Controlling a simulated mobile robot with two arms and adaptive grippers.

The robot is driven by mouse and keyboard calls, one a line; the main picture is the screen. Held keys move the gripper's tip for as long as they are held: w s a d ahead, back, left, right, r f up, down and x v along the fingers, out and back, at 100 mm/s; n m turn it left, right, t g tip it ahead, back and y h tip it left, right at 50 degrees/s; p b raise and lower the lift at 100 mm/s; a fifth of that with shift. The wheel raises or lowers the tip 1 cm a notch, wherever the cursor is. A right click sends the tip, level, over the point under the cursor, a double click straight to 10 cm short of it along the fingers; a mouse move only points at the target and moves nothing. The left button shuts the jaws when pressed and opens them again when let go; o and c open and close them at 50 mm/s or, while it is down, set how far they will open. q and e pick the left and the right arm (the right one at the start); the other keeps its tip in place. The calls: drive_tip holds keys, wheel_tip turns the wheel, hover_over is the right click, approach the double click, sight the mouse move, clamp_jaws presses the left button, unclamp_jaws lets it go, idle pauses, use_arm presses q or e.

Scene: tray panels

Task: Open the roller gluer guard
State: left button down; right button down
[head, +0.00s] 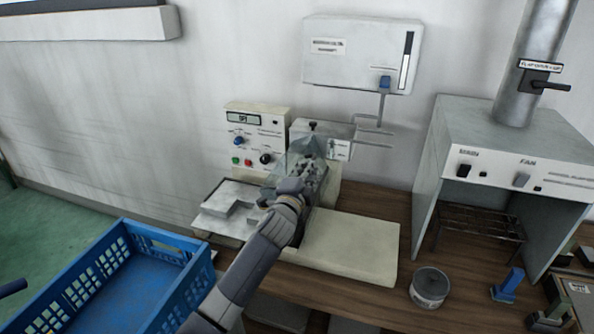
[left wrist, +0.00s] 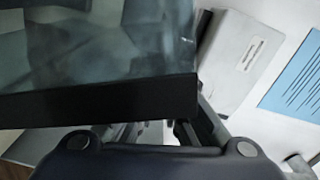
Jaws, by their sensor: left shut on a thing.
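The roller gluer (head: 350,245) is a cream machine on the wooden bench, with a flat bed at its right and a metal plate at its left. Its guard (head: 303,148) is a smoky see-through cover standing tilted over the middle. In the left wrist view the guard (left wrist: 100,100) fills the upper left, with a thick dark lower edge close in front of my gripper. My left gripper (head: 306,182) is shut on the guard at its near side. The fingertips and the exact grip are mostly hidden.
A control panel (head: 257,140) stands behind the gluer and a white wall box (head: 362,55) hangs above. A blue crate (head: 185,250) is at the lower left. A round tin (head: 429,287) and a fume hood (head: 510,145) stand at the right.

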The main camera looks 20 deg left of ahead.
use_arm(q)
drive_tip(key=d+f+m, duration=0.1)
drive_tip(key=d+m, duration=0.8)
drive_tip(key=shift+w+f+m, duration=0.25)
drive_tip(key=shift+f+m, duration=0.05)
drive_tip(key=shift+f, duration=0.1)
drive_tip(key=c, duration=1.7)
unclamp_jaws()
drive_tip(key=shift+r, duration=0.1)
drive_tip(key=shift+s+d, duration=0.1)
